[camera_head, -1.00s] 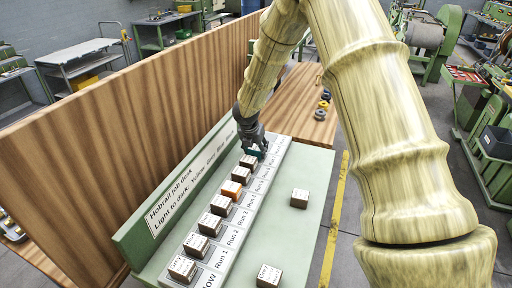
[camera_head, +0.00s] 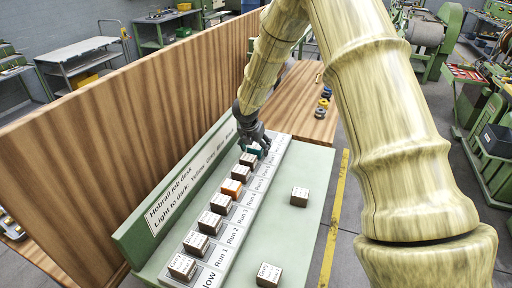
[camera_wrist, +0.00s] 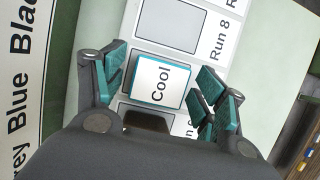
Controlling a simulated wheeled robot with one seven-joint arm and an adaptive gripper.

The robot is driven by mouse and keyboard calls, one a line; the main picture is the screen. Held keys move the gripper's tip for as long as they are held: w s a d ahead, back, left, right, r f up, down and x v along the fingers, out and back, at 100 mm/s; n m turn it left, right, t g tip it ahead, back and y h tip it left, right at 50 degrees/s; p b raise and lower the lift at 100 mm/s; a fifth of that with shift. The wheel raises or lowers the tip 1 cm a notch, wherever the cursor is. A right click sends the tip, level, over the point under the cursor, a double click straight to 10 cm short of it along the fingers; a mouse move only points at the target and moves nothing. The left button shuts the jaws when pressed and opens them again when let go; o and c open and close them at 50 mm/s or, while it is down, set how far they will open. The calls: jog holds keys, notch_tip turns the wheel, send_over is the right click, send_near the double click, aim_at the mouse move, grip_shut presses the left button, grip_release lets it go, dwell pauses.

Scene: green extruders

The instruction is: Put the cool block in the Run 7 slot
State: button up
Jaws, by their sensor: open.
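The cool block (camera_wrist: 158,82) is white-topped with teal edges and the word "Cool". In the wrist view it sits over the slot (camera_wrist: 116,66) between the Run 8 slot (camera_wrist: 170,22) and the slot whose label ends in 6 (camera_wrist: 190,124). Its own slot's label is hidden behind the right finger. My gripper (camera_wrist: 160,92) is open around the block, with a gap on both sides. In the head view my gripper (camera_head: 257,144) is at the far part of the row, and the teal block (camera_head: 254,150) shows partly beneath it. Whether the block is fully seated cannot be told.
Two loose blocks (camera_head: 299,196) (camera_head: 268,275) lie on the green desk to the right. A sign board (camera_head: 180,195) runs along the left, with a tall wooden panel (camera_head: 120,125) behind it.

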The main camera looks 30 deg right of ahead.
jog(key=b+v, duration=0.2)
jog(key=v, duration=0.9)
jog(key=shift+a+r+b, duration=0.15)
jog(key=shift+r+b, duration=0.15)
jog(key=shift+b, duration=0.1)
jog(key=shift+s, duration=0.1)
